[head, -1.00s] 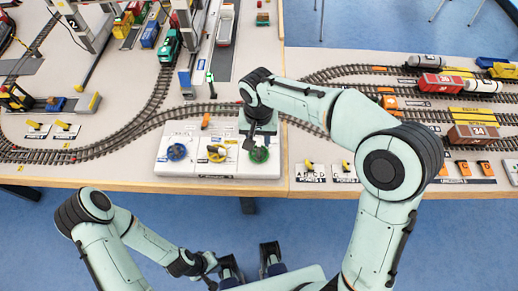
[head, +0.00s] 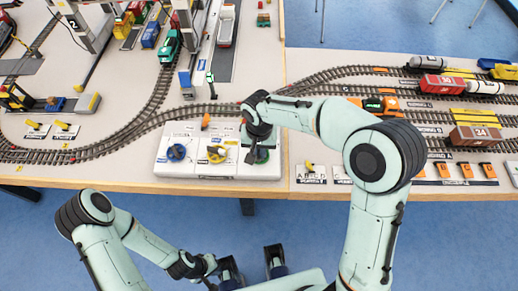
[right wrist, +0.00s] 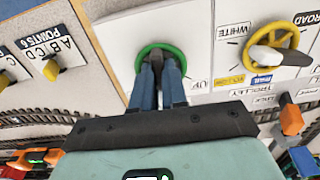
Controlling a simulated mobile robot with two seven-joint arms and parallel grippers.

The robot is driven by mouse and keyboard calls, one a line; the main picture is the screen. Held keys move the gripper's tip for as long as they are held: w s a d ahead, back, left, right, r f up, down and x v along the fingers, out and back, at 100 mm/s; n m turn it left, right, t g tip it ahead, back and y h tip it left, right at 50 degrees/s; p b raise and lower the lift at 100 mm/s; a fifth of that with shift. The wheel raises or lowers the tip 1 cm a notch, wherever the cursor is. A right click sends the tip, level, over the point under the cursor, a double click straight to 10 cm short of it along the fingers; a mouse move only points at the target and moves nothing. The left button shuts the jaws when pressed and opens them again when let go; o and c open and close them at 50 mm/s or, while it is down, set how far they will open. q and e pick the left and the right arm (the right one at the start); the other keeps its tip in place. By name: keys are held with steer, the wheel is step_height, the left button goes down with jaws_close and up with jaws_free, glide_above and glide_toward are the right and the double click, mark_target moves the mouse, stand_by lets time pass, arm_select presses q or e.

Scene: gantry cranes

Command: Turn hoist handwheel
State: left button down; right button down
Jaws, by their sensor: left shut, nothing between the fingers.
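A green handwheel (right wrist: 182,54) with a lettered panel reading UP beside it is on the white control box (head: 220,172). I take it as the hoist handwheel. In the head view my right gripper (head: 250,152) comes down over it and hides most of it. In the right wrist view my right gripper (right wrist: 160,68) has its two blue fingers close together at the wheel, seemingly shut on its handle; the fingertips partly hide the contact. My left gripper (head: 210,265) is shut and empty, low in front of the table.
A yellow handwheel (head: 217,154) and a blue handwheel (head: 177,152) share the box to the left. Curved track (head: 120,145) runs behind the box. Small yellow levers (head: 310,167) stand to its right. Floor is free in front of the table.

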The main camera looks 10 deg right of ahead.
steer(key=shift+n, duration=0.4)
steer(key=n+p, duration=0.1)
steer(key=n, duration=0.3)
steer(key=shift+d+r, duration=0.1)
steer(key=shift+d, duration=0.05)
arm_select(q)
steer(key=shift+w+r+p, duration=0.25)
steer(key=shift+r+p, duration=0.1)
steer(key=shift+r, duration=0.3)
steer(key=shift+w+r+p, duration=0.2)
steer(key=shift+r+p, duration=0.15)
steer(key=shift+r, duration=0.25)
arm_select(e)
steer(key=n, duration=0.5)
steer(key=shift+w+d, duration=0.1)
steer(key=shift+n, duration=0.4)
steer(key=c, duration=1.2)
jaws_free()
steer(key=shift+o, duration=0.2)
